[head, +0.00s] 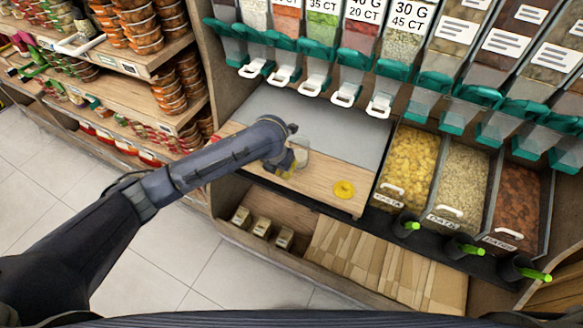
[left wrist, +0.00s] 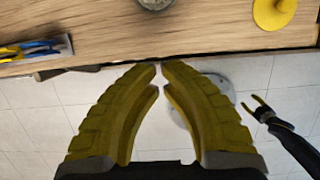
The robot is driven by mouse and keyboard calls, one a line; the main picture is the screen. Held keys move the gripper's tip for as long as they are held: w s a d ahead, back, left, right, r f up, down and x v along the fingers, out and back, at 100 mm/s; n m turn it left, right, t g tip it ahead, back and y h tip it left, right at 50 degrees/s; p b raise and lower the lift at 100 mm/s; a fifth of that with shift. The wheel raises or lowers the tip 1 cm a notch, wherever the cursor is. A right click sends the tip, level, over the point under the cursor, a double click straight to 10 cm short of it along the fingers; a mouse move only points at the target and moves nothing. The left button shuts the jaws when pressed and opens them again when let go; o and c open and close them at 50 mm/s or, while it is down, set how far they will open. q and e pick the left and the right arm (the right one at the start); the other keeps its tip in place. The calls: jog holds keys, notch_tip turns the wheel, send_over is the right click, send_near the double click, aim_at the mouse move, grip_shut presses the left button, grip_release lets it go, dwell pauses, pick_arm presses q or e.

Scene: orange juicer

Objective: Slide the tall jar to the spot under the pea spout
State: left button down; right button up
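A clear jar (head: 300,152) stands on the wooden counter, partly hidden behind my left gripper (head: 287,163). Its pale round edge also shows at the top of the left wrist view (left wrist: 154,3). In that view the yellow fingers of my left gripper (left wrist: 161,70) have their tips almost together, with nothing between them, short of the jar. A dispenser with green contents (head: 322,28), probably the peas, hangs above the back of the counter with a white spout handle (head: 314,82). My right gripper (left wrist: 260,107) shows small in the left wrist view, its fingers apart and empty.
A yellow round lid (head: 343,189) lies on the counter right of the jar. A grey metal surface (head: 300,118) lies clear behind it, under the row of spouts. Open food bins (head: 408,158) stand to the right. Shelves of jars (head: 140,95) stand left.

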aim_at(299, 152)
pick_arm(q)
jog(key=x, duration=0.6)
jog(key=shift+f, duration=0.15)
jog(key=shift+w+d, duration=0.25)
jog(key=shift+w, duration=0.25)
jog(key=shift+w+d, duration=0.3)
jog(key=shift+w, duration=0.25)
jog(key=shift+w+d, duration=0.35)
jog(key=shift+w, duration=0.45)
